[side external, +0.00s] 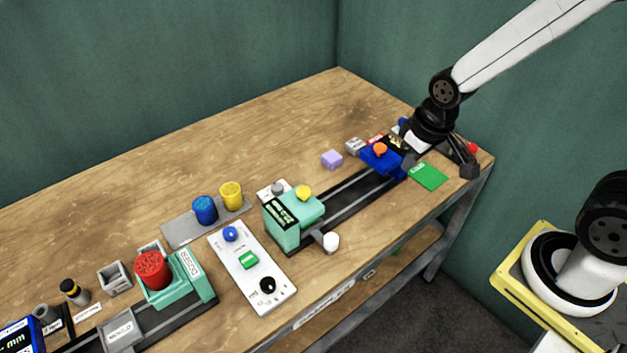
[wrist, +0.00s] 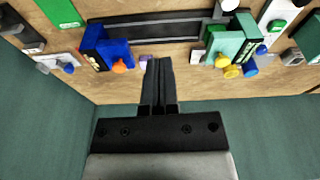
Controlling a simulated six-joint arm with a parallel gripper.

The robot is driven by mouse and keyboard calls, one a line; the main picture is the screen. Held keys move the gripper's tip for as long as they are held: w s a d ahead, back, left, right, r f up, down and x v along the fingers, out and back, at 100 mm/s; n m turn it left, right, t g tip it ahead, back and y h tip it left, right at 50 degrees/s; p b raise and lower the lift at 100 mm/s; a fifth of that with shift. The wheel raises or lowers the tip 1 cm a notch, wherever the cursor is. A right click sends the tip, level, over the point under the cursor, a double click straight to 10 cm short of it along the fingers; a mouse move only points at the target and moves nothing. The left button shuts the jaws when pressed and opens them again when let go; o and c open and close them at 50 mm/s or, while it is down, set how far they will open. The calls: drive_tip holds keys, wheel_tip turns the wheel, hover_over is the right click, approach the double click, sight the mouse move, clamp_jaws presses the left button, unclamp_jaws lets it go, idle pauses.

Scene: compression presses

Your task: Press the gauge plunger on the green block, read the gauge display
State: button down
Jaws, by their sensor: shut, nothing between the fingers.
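The mint-green block (side external: 285,233) stands at the left end of a dark rail. It has a dark display (side external: 281,213) with green characters too small to read, and a yellow knob (side external: 303,192) on top. I cannot tell which part is the plunger. In the wrist view the green block (wrist: 225,45) is right of my fingers, with its yellow knob (wrist: 231,71) facing down. My gripper (wrist: 158,62) is shut and empty, apart from the block. In the side view my gripper (side external: 468,168) is at the table's far right, beyond the block.
A blue block (side external: 376,163) with an orange knob (side external: 380,149) sits at the rail's right end, near my arm. A lilac cube (side external: 332,159) lies behind the rail. A white control panel (side external: 262,288) and a red-topped press (side external: 152,270) stand left. The table's back is clear.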

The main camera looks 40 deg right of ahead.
drive_tip(key=shift+s+d+f+m, duration=0.15)
drive_tip(key=shift+s+d, duration=0.1)
drive_tip(key=shift+s, duration=0.4)
drive_tip(key=shift+s+d+r+m, duration=0.15)
drive_tip(key=shift+s+d, duration=0.1)
drive_tip(key=shift+s, duration=0.35)
